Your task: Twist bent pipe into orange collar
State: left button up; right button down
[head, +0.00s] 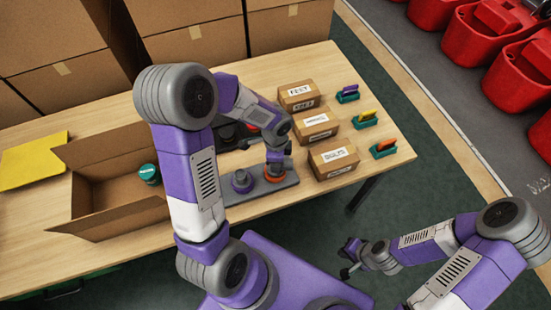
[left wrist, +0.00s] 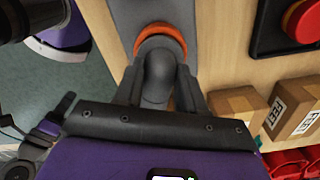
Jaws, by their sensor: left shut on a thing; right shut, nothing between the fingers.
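The bent pipe (left wrist: 157,78) is dark grey and sits between the fingers of my left gripper (left wrist: 159,92) in the left wrist view. Its far end meets the orange collar (left wrist: 162,36), which rings it; how deep it sits is hidden. In the head view the orange collar (head: 274,178) is on the right part of a grey plate (head: 262,194) on the table, with my left gripper (head: 277,158) right above it. The pipe is mostly hidden there. My right gripper (head: 348,268) is shut and empty, off the table's front edge.
A purple collar (head: 242,184) is on the same plate, to the left. Labelled cartons (head: 333,160) and brushes (head: 383,148) stand to the right. An open cardboard box (head: 110,158) with a teal-topped item (head: 149,174) is at left. A red button (left wrist: 304,20) is behind the plate.

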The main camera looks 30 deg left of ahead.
pick_arm(q)
jog(key=shift+m+p, duration=0.45)
jog(key=shift+m, duration=0.25)
jog(key=shift+f+b, duration=0.35)
jog(key=shift+f, duration=0.1)
dwell(0.4)
jog(key=shift+c, duration=0.5)
jog(key=o, duration=1.8)
jog(key=shift+o, duration=0.2)
jog(key=shift+r, duration=0.15)
